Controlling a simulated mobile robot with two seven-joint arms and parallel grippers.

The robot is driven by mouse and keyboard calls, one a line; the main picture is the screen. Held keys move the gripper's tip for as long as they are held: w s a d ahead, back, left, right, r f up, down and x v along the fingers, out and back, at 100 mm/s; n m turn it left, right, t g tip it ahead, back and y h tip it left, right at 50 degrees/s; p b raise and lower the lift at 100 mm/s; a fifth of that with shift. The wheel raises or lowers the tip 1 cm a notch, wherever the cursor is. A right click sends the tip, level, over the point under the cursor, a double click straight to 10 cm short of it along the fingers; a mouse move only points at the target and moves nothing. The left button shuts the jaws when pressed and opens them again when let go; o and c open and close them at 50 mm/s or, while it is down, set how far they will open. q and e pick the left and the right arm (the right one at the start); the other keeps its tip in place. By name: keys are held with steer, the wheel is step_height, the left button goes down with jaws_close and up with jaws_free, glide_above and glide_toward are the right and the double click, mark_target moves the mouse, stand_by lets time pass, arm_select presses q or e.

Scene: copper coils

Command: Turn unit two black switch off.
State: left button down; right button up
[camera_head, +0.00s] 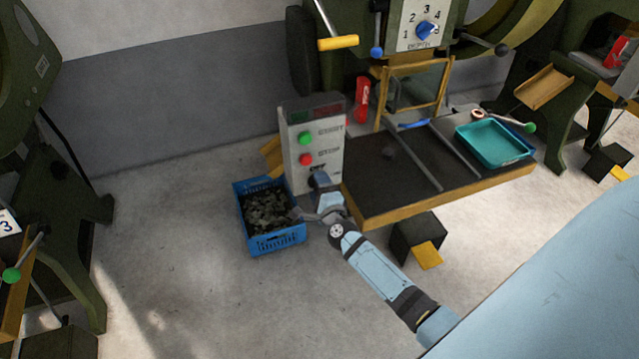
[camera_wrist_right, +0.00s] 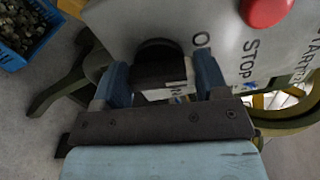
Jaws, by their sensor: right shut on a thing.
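A pale control box (camera_head: 328,181) stands at the left end of the machine's table, with a green start button (camera_head: 304,138) and a red stop button (camera_head: 306,159). Below them is a black rotary switch (camera_wrist_right: 158,62), best seen in the right wrist view, with an "O" mark beside it. My right gripper (camera_head: 318,180) reaches the lower front of the box. In the right wrist view, its two blue fingers (camera_wrist_right: 160,78) stand on either side of the switch and are shut on it. In the head view the arm largely hides the switch. My left gripper is not in view.
A blue crate (camera_head: 277,241) of dark metal pieces stands on the floor just left of the box. A dark table (camera_head: 378,175) with a wooden edge and a teal tray (camera_head: 492,145) lies to the right. A black pedal box (camera_head: 411,235) is below.

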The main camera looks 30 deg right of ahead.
steer(key=shift+n+p, duration=0.3)
steer(key=shift+n, duration=0.7)
steer(key=o, duration=0.9)
steer(key=shift+o, duration=0.2)
steer(key=shift+s, duration=0.1)
steer(key=v, duration=1.3)
steer(key=shift+s+a, duration=0.2)
steer(key=shift+s, duration=0.1)
